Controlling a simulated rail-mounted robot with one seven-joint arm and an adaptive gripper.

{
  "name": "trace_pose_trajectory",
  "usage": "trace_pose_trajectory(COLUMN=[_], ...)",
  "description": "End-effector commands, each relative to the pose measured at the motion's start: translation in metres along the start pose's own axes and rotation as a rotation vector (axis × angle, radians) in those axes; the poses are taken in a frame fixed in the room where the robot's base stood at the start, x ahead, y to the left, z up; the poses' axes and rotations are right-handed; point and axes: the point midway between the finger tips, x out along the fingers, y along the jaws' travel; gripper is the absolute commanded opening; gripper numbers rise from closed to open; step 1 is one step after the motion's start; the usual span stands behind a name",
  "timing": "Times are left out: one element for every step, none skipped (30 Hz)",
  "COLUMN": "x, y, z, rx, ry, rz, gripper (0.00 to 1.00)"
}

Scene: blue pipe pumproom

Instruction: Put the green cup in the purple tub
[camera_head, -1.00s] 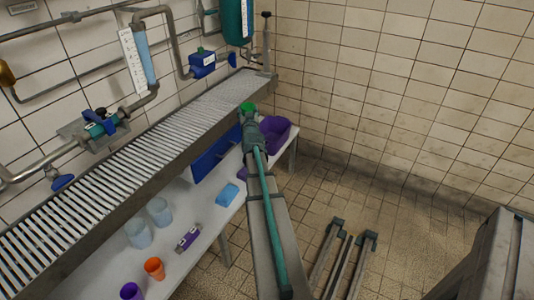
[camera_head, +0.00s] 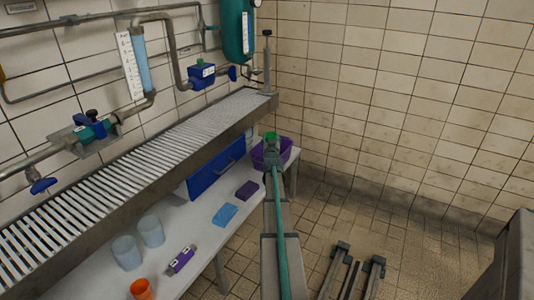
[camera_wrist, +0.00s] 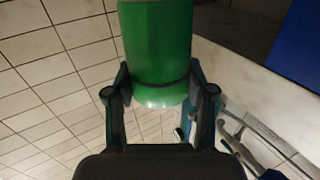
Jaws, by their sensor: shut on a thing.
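The green cup (camera_head: 270,135) is held at the end of my arm and fills the top middle of the wrist view (camera_wrist: 156,45). My gripper (camera_wrist: 159,78) is shut on it, with one finger on each side of the cup. The purple tub (camera_head: 287,147) stands at the far end of the white table. In the head view my gripper (camera_head: 271,148) and the cup overlap the tub and hide part of it. I cannot tell the cup's height above the tub. The tub is not visible in the wrist view.
A slatted metal channel (camera_head: 150,150) runs left of the gripper, above the white table (camera_head: 190,220). On the table are a blue box (camera_head: 217,168), a dark purple block (camera_head: 247,190), a blue flat item (camera_head: 224,214), clear cups (camera_head: 126,252) and an orange cup (camera_head: 141,289).

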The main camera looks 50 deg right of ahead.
Motion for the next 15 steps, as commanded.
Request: trace_pose_trajectory(x=[0.017,0.022,0.025,0.028,0.031,0.035,0.037,0.039,0.041,0.042,0.043,0.043,0.043,0.044,0.046], y=[-0.005,-0.006,-0.007,-0.009,-0.009,-0.011,-0.011,-0.012,-0.013,-0.013,-0.013,-0.013,-0.013,-0.014,-0.014], z=[0.008,0.013,0.021,0.026,0.029,0.034,0.037,0.039,0.042,0.043,0.044,0.045,0.046,0.047,0.049], rx=[0.001,-0.001,-0.001,0.0,0.0,-0.001,-0.001,-0.002,-0.002,-0.001,-0.001,-0.001,-0.001,0.0,0.0], ry=[0.0,-0.001,-0.002,-0.002,-0.002,-0.001,-0.001,-0.001,0.0,0.0,0.0,0.0,0.0,0.0,0.0], rz=[-0.001,-0.001,-0.001,-0.001,-0.001,-0.001,-0.001,-0.001,0.0,0.0,0.0,0.0,0.0,0.0,0.0], gripper=[0.16,0.16,0.16,0.16,0.16,0.16,0.16,0.16,0.16,0.16,0.16,0.16,0.16,0.16,0.16])
